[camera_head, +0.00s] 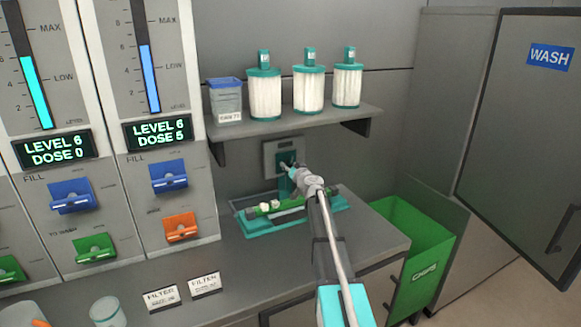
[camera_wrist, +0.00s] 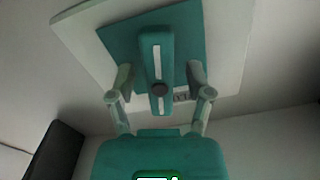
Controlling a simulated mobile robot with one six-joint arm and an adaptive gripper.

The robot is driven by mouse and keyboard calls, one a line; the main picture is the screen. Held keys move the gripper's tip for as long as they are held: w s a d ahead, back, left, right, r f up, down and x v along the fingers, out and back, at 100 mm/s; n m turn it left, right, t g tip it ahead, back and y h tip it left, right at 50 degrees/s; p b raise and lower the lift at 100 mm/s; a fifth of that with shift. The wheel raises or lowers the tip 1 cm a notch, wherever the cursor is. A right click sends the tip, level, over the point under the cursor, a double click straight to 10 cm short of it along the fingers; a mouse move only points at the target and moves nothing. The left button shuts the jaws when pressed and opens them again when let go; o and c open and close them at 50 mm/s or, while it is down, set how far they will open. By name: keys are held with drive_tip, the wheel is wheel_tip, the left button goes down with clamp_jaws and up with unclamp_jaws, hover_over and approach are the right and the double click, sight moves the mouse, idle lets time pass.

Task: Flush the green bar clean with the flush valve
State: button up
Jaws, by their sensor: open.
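The flush valve (camera_head: 283,158) is a teal lever on a pale wall plate under the shelf, partly hidden by my gripper in the head view. In the wrist view the lever (camera_wrist: 157,50) hangs down with a white stripe and a dark round knob. My gripper (camera_wrist: 160,78) is open, with one finger on each side of the lever; whether they touch it I cannot tell. The green bar (camera_head: 290,205) lies across a teal tray (camera_head: 257,230) below the valve. A few whitish lumps (camera_head: 264,207) sit on the bar. My arm hides part of the tray's right side.
A shelf (camera_head: 285,124) above holds several white filter cartridges and a blue-lidded tub (camera_head: 225,100). Dispensers with blue, green and orange levers (camera_head: 181,227) stand left. A green chips bin (camera_head: 425,245) is right, beside a grey wash cabinet (camera_head: 525,130). Signs (camera_head: 205,285) stand at the front.

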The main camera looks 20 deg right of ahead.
drive_tip(key=shift+s, duration=0.15)
drive_tip(key=s, duration=1.1)
drive_tip(key=shift+s+d, duration=0.15)
drive_tip(key=shift+s, duration=0.2)
drive_tip(key=s+a+f+n+g+y+p, duration=0.25)
drive_tip(key=s+a+g, duration=0.2)
drive_tip(key=a, duration=0.65)
drive_tip(key=s+a+f+n+g+y+p, duration=0.25)
drive_tip(key=s+a+g, duration=0.2)
drive_tip(key=a, duration=0.65)
drive_tip(key=s+a+f+m+g+h+p, duration=0.1)
drive_tip(key=s+g, duration=0.3)
drive_tip(key=s, duration=0.6)
drive_tip(key=s+a+f+m+g+h+p, duration=0.1)
drive_tip(key=s+a+g+h+p, duration=0.3)
drive_tip(key=s, duration=0.6)
drive_tip(key=shift+s+f+m+g+h, duration=0.3)
drive_tip(key=shift+s+f+m+g, duration=0.1)
drive_tip(key=shift+f+g, duration=0.15)
